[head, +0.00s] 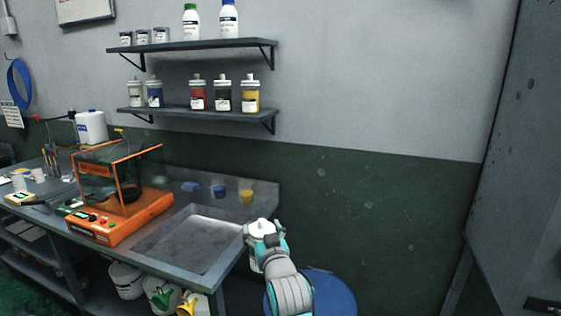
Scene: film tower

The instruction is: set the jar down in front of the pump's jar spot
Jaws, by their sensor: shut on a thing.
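My gripper (259,238) is shut on a jar (262,226) at the right front corner of the bench, beside the sink. Only the jar's pale top shows clearly; my gripper and wrist hide most of its body. I cannot tell from this view how high it is above the bench edge. I cannot make out a pump or its jar spot for sure. An orange machine (112,226) with a clear, orange-edged box stands on the bench to the left of the sink.
The metal sink (190,243) is empty. Small blue and yellow cups line its back. Wall shelves (185,113) above hold jars and bottles. A white jug (91,127) stands behind the orange machine. Buckets (126,280) sit under the bench, and a blue round thing (327,293) stands right of it.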

